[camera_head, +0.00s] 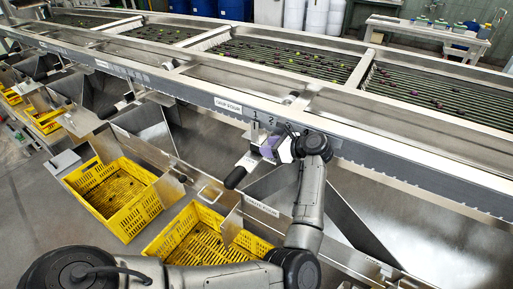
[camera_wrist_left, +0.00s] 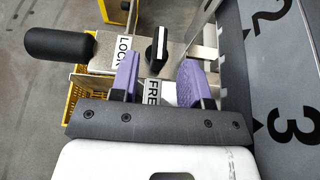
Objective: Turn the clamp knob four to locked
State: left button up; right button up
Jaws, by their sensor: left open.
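The clamp knob (camera_wrist_left: 157,44) is black with a white stripe and sits on a metal bracket in the left wrist view. Its stripe runs nearly straight up and down in that picture. A LOCK label (camera_wrist_left: 124,48) lies to its left and a FREE label (camera_wrist_left: 153,91) lies below it. My left gripper (camera_wrist_left: 158,80) is open, with purple fingers either side of the space just below the knob, not closed on it. In the head view my left gripper (camera_head: 276,150) is at the bracket by the rail, and the arm hides the knob there. My right gripper is not in view.
A black handle (camera_wrist_left: 60,43) sticks out left of the knob; it also shows in the head view (camera_head: 235,177). A numbered scale plate (camera_wrist_left: 288,80) stands close to the right. Yellow crates (camera_head: 128,222) lie below, and the long roller machine rail (camera_head: 190,92) runs behind.

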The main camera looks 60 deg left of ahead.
aim_at(256, 145)
pick_arm(q)
jog(key=shift+b+x, duration=0.3)
jog(key=shift+x, duration=2.5)
grip_shut()
